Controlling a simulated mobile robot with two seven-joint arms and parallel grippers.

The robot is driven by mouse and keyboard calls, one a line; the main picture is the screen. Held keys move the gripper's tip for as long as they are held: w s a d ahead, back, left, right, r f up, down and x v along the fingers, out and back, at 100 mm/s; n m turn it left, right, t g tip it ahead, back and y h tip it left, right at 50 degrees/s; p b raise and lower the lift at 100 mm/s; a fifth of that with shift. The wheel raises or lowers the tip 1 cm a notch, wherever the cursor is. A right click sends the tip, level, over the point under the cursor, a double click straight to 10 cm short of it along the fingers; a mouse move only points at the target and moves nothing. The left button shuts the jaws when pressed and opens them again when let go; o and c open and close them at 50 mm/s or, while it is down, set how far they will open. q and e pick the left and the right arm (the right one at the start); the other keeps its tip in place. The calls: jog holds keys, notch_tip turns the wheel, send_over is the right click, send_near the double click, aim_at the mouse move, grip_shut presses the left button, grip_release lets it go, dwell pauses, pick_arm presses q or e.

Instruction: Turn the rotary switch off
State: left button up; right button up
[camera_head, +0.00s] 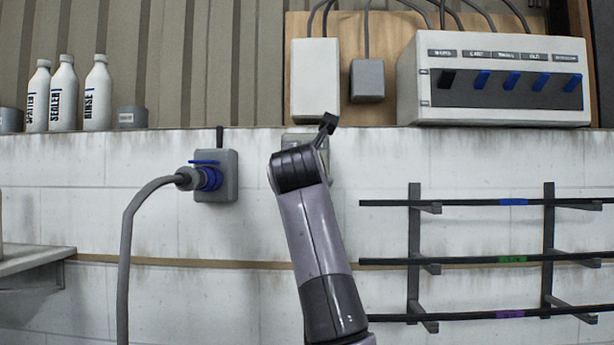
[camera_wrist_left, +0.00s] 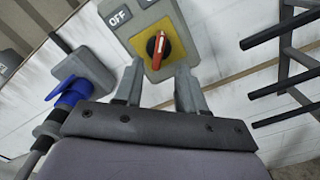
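The rotary switch (camera_wrist_left: 158,45) is a red handle on a yellow plate, set on a grey box on the wall. In the left wrist view the handle stands nearly upright in the picture, tilted slightly, and an OFF label (camera_wrist_left: 119,16) is on the box beside it. My left gripper (camera_wrist_left: 160,85) is open, its two fingers apart and pointing at the switch, with nothing between the tips. In the head view my left gripper (camera_head: 327,125) is in front of the switch box (camera_head: 300,139) and hides most of it. My right gripper is not in view.
A blue plug in a grey socket (camera_head: 228,176) with a thick cable is left of my arm. A rack (camera_head: 414,235) with dark rods stands out from the wall at right. A breaker panel (camera_head: 500,55) and bottles (camera_head: 97,93) are on the ledge above.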

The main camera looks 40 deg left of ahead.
pick_arm(q)
jog(key=p+x, duration=0.3)
jog(key=x, duration=0.4)
jog(key=shift+w+a, duration=0.1)
jog(key=shift+r, duration=0.1)
grip_shut()
